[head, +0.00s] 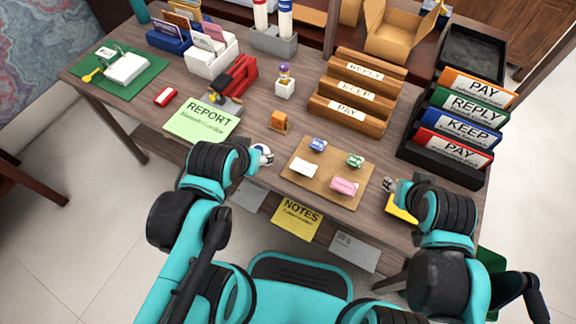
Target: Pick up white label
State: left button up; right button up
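The white label (304,168) lies at the left front of a tan wooden board (322,182) near the desk's front edge. On the same board are a blue item (318,145), a green item (355,161) and a pink item (344,186). My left gripper (262,155) is left of the board, apart from the label; a small white and blue shape shows at its tip. My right gripper (390,185) is just right of the board, over the desk edge. Both grippers are small and partly hidden by my wrists, so their finger opening is unclear.
A wooden rack (352,92) marked REPLY, KEEP and PAY stands behind the board. A black holder with binders (458,135) is at the right. A green REPORT sheet (202,121), a red stapler-like object (236,78) and an orange item (280,121) are left and behind.

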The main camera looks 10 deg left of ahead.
aim_at(305, 168)
jog(key=k+l+z, duration=0.1)
jog(key=z, duration=0.4)
jog(key=k+l+z, duration=0.1)
jog(key=z, duration=0.4)
jog(key=l+u, duration=0.1)
jog(key=u, duration=1.35)
jog(key=l+z, duration=0.2)
jog(key=z, duration=0.2)
jog(key=l+z, duration=0.25)
jog(key=z, duration=0.15)
jog(key=k, duration=0.05)
